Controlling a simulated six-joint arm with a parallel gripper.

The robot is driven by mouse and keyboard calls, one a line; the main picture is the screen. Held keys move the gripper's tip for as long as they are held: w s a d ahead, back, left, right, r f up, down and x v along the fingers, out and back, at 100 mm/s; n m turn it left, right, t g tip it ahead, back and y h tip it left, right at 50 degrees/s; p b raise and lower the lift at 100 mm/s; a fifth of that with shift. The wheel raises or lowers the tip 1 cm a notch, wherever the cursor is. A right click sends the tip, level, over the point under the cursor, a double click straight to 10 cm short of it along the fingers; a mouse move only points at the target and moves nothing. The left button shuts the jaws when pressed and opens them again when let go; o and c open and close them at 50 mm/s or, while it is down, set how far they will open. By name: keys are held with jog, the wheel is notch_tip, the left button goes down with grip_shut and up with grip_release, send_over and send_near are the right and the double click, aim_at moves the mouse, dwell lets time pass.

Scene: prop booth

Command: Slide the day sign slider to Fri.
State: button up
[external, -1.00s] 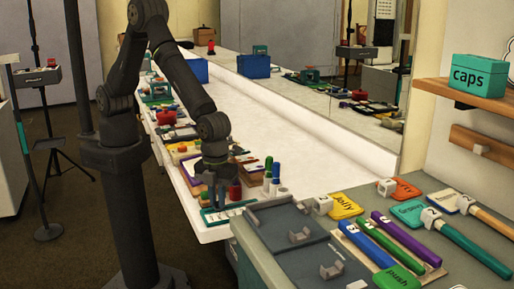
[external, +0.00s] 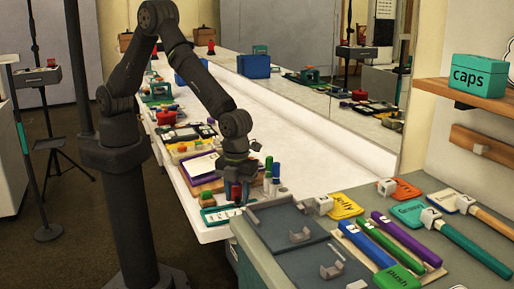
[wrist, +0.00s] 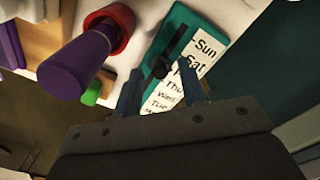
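The day sign (wrist: 172,42) is a teal board with a dark slot and a white strip of day names; Sun, Sat, Thu and Wed are readable in the wrist view. Its black slider knob (wrist: 160,68) sits in the slot near Sat and the partly covered label below it. My gripper (wrist: 160,72) is open, with its blue fingers on either side of the knob; I cannot tell whether they touch it. The fingers hide part of the strip. In the external view my gripper (external: 238,193) is over the right part of the day sign (external: 215,214) at the counter's end.
A purple-and-red object (wrist: 80,62) stands close beside the sign in the wrist view, with a green piece (wrist: 92,93) near it. Upright coloured cylinders (external: 272,175) stand right of my gripper. A grey tray (external: 290,222) lies on the nearer counter.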

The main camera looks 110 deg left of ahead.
aim_at(237, 198)
notch_tip(237, 198, up, 17)
jog(key=shift+r, duration=0.2)
dwell(0.3)
notch_tip(237, 198, down, 17)
jog(key=shift+f, duration=0.25)
jog(key=shift+s+d, duration=0.2)
dwell(0.4)
